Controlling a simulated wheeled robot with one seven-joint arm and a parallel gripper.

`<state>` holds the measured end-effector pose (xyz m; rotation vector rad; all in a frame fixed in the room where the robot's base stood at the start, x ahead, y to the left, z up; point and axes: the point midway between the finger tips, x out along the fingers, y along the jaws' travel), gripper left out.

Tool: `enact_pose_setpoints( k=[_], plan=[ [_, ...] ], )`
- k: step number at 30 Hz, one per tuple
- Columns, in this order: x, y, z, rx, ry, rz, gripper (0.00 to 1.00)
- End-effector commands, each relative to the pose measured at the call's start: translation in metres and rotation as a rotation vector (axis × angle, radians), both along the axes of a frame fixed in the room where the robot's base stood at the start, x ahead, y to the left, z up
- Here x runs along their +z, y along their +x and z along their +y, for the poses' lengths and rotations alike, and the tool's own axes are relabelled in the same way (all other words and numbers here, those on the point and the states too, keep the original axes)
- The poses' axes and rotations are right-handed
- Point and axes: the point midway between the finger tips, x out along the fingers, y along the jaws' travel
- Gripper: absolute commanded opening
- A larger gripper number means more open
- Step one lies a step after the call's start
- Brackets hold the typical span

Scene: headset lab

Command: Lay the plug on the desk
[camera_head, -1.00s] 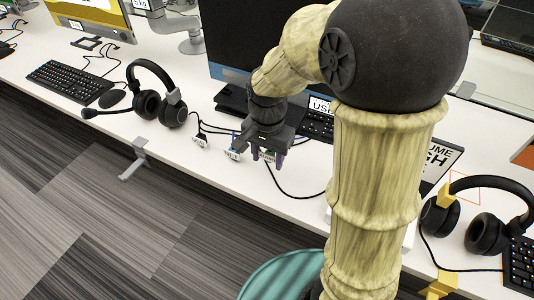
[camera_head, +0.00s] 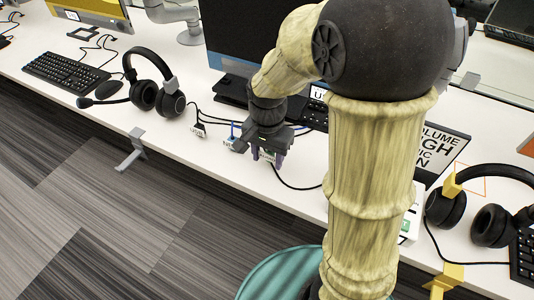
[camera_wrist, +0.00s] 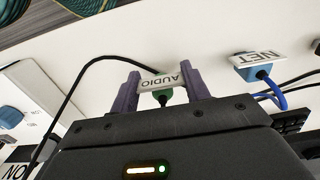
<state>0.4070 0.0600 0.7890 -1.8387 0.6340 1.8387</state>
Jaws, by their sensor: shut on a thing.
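My gripper (camera_head: 268,158) is shut on a small green plug (camera_wrist: 162,97) with a white AUDIO tag (camera_wrist: 160,80). The plug sits between the purple fingers in the wrist view, with a black cable bending off to the left.
A blue NET plug (camera_wrist: 255,72) lies close beside my gripper, with another tagged plug (camera_head: 198,130) further left. One headset (camera_head: 158,98) stands left, another (camera_head: 478,215) right. The desk's front edge is near. A teal round seat (camera_head: 285,275) is below.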

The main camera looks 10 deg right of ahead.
Motion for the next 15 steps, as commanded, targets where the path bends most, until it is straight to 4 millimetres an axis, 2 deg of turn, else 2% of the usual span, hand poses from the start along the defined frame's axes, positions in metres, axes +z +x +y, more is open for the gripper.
enact_pose_setpoints(
  k=[6, 15],
  plan=[
    [-0.0098, -0.0004, 0.0000, 0.000, 0.000, 0.001, 0.25],
    [-0.0100, -0.0003, 0.0000, 0.000, -0.001, 0.001, 0.25]
  ],
)
